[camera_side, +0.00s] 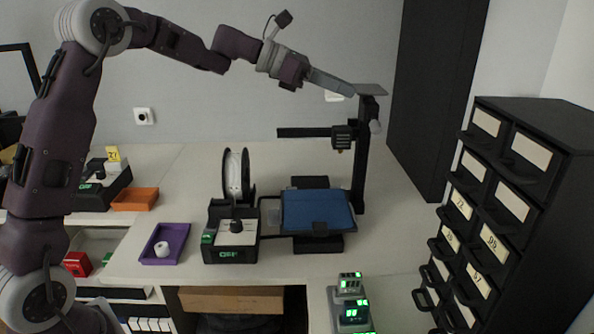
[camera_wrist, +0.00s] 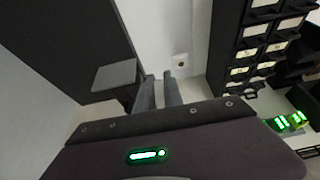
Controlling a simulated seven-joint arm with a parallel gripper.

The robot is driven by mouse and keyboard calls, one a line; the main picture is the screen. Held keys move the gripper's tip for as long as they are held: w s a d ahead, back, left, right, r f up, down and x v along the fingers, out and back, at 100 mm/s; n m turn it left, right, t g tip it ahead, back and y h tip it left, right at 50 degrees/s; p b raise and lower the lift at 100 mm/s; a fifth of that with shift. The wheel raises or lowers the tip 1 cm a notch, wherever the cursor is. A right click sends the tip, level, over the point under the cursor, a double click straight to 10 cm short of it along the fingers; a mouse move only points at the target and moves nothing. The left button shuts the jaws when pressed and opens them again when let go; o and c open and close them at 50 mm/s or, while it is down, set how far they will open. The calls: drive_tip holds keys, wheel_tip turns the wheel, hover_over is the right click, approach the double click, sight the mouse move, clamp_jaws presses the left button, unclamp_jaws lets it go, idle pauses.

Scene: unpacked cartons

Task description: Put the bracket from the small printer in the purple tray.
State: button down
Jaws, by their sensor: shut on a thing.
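The purple tray (camera_side: 181,236) lies on the bench left of centre, with a small white ring-like piece (camera_side: 162,249) in it. A small black machine (camera_side: 222,254) with a green OFF display stands just right of the tray; a dark upright piece is on its pale top. Another small machine (camera_side: 117,186) with OFF stands at the left. I cannot tell which is the small printer, nor make out the bracket. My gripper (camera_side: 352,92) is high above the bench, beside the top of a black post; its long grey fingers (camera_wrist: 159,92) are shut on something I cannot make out.
The post carries a grey plate (camera_side: 370,89) close to my fingertips, also in the wrist view (camera_wrist: 115,76). A larger printer with a blue bed (camera_side: 313,210) stands below, a spool (camera_side: 236,174) behind. An orange tray (camera_side: 135,199) lies left; black drawers (camera_side: 530,190) stand right.

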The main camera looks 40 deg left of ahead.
drive_tip(key=s+a+f+m+g+h, duration=0.15)
drive_tip(key=s+f, duration=0.25)
drive_tip(key=f, duration=0.5)
drive_tip(key=s+a+f+n+y, duration=0.1)
drive_tip(key=s+a+f, duration=0.2)
drive_tip(key=s+f, duration=1.25)
drive_tip(key=f, duration=0.1)
drive_tip(key=shift+m+h, duration=0.35)
drive_tip(key=shift+m, duration=0.2)
drive_tip(key=w+r, duration=0.1)
drive_tip(key=w, duration=0.1)
drive_tip(key=w+r, duration=0.1)
drive_tip(key=w, duration=0.1)
drive_tip(key=w+r, duration=0.2)
drive_tip(key=shift+w, duration=0.15)
drive_tip(key=w+r, duration=0.7)
wheel_tip(320, 180, up, 15)
drive_tip(key=n+t+y, duration=0.1)
drive_tip(key=n, duration=0.1)
hover_over(333, 207)
drive_tip(key=shift+r, duration=0.1)
drive_tip(key=shift+t, duration=0.25)
wheel_tip(333, 207, down, 28)
drive_tip(key=shift+r, duration=0.15)
